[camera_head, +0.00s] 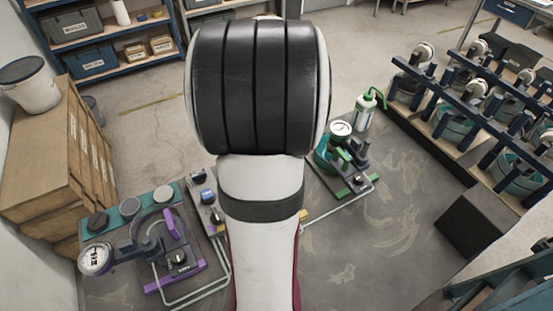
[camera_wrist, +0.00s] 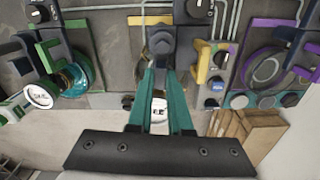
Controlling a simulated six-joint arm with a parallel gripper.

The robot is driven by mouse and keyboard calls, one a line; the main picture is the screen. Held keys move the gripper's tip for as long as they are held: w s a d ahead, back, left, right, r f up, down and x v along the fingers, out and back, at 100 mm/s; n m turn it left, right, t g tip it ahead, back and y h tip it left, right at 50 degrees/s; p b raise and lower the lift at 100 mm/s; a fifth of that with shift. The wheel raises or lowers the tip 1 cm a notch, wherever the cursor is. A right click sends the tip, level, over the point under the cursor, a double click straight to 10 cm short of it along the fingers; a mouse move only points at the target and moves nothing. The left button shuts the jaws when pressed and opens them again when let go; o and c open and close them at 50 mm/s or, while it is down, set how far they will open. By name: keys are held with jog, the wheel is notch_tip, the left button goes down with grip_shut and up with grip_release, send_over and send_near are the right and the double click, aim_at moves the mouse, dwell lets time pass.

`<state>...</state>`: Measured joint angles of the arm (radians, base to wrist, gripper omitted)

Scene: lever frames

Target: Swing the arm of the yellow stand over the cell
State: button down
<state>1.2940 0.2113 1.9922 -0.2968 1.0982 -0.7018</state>
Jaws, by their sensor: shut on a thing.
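The yellow stand (camera_wrist: 150,19) is at the top middle of the wrist view, with a grey pivot block (camera_wrist: 163,40) and an upright yellow piece (camera_wrist: 204,62) to its right. My gripper (camera_wrist: 161,72) reaches over the stand with its two teal fingers closed in on its arm. Which part of the arm they grip is covered. A white labelled dial (camera_wrist: 159,113) shows between the fingers. A pale ring, perhaps the cell's rim, shows just left of the fingers; how the arm lies over the cell is hidden. In the head view my own arm covers nearly all of the stand.
A green stand (camera_head: 343,170) with a teal cell and a purple stand (camera_head: 180,262) flank the yellow one. A green-topped bottle (camera_head: 365,110) stands behind the green stand. A rack (camera_head: 470,100) with several similar units is at right, wooden boxes (camera_head: 62,150) at left. Pipes run along the bench.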

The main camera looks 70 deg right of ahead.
jog(key=shift+w+a+n, duration=0.1)
jog(key=shift+w+n, duration=0.05)
jog(key=shift+n, duration=0.35)
dwell(0.3)
jog(key=c, duration=0.8)
grip_release()
jog(key=shift+c, duration=0.2)
notch_tip(320, 180, up, 16)
jog(key=shift+f, duration=0.15)
